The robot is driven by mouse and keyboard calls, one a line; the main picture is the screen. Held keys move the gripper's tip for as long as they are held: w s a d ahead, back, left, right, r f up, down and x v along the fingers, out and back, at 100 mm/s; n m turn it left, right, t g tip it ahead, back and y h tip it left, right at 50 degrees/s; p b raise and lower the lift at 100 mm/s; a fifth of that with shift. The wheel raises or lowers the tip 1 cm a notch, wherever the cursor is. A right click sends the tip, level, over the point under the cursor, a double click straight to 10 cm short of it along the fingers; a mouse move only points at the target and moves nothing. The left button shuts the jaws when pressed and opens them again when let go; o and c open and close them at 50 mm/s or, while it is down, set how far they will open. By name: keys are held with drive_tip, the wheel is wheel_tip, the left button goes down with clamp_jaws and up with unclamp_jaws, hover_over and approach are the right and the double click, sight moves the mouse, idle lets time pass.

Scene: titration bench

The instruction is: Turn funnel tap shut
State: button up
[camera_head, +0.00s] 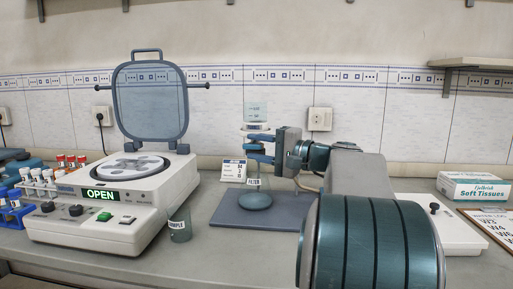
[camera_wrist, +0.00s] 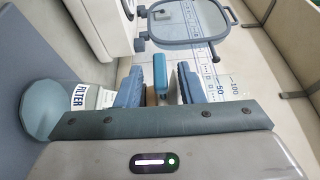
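The clear funnel (camera_head: 255,112) stands upright above a flask labelled FILTER (camera_head: 256,200) in the head view. In the wrist view the funnel's graduated body (camera_wrist: 235,86) lies at the right and the FILTER flask (camera_wrist: 46,110) at the left. The blue funnel tap (camera_wrist: 160,75) shows between my fingertips in the wrist view. My gripper (camera_wrist: 159,86) is open, one finger on each side of the tap, with visible gaps to it. In the head view my gripper (camera_head: 261,147) reaches in from the right at tap height. The tap's bore is hidden.
A centrifuge (camera_head: 110,205) with its lid raised stands left, with a SAMPLE beaker (camera_head: 180,229) beside it. The flask stands on a dark mat (camera_head: 230,214); a small card (camera_head: 233,170) is behind. A tissue box (camera_head: 478,188) is at right. Bench in front of the mat is clear.

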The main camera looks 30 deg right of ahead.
drive_tip(key=p+v, duration=0.1)
drive_tip(key=v, duration=1.2)
drive_tip(key=shift+s+p, duration=0.25)
drive_tip(key=shift+p, duration=0.05)
drive_tip(key=s+a+f+n+g+h+p, duration=0.1)
drive_tip(key=a+f+g+p, duration=0.1)
drive_tip(key=a+g+p, duration=0.5)
drive_tip(key=s+a+f+n+g+h+p, duration=0.15)
drive_tip(key=a+p, duration=0.45)
drive_tip(key=a, duration=0.6)
drive_tip(key=s+a+n+g+h+p, duration=0.3)
drive_tip(key=s+a+n+h+p, duration=0.2)
drive_tip(key=s+p, duration=0.5)
drive_tip(key=shift+s+a+n+g+h+p, duration=0.3)
drive_tip(key=shift+n+h+p, duration=1)
drive_tip(key=shift+n, duration=0.55)
drive_tip(key=shift+d, duration=0.1)
